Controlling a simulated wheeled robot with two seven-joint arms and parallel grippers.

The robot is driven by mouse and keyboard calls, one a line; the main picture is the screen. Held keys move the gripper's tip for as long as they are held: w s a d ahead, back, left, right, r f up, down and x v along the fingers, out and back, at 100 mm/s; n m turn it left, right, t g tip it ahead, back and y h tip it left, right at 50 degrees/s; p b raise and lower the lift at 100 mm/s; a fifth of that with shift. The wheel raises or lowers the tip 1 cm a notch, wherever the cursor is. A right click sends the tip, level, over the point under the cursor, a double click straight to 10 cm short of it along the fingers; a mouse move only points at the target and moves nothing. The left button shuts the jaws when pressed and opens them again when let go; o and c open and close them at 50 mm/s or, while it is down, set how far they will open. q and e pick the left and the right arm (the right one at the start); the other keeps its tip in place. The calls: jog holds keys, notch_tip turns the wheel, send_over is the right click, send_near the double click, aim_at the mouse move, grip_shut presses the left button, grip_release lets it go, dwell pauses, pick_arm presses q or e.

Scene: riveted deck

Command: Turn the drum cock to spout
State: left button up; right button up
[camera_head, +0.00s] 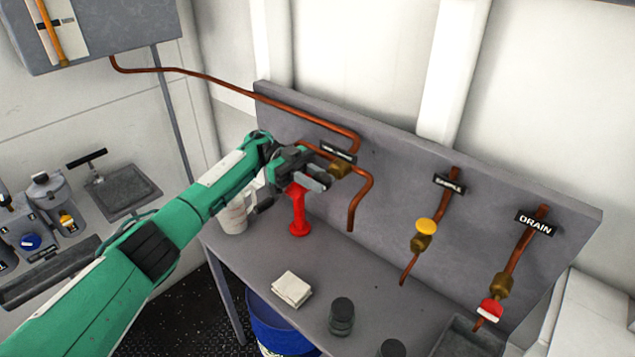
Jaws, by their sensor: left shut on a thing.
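The drum cock (340,169) is a brass body on a copper pipe at the left part of the grey back panel. Its black label (338,153) is partly covered and hard to read. My left gripper (318,181) reaches in from the left and is at the front of this cock, shut on what seems to be its handle, which the fingers hide. I cannot tell which way the handle points. A copper spout (352,215) curves down from the pipe to the right of the cock. My right gripper is not in view.
A red object (299,212) stands upright just below the gripper, beside a pale cup (234,216). The SAMPLE cock (421,241) has a yellow handle, the DRAIN cock (502,287) a red one. A folded cloth (291,289) and dark jar (342,316) sit on the bench.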

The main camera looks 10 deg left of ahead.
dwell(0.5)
pick_arm(q)
jog(key=o, duration=1)
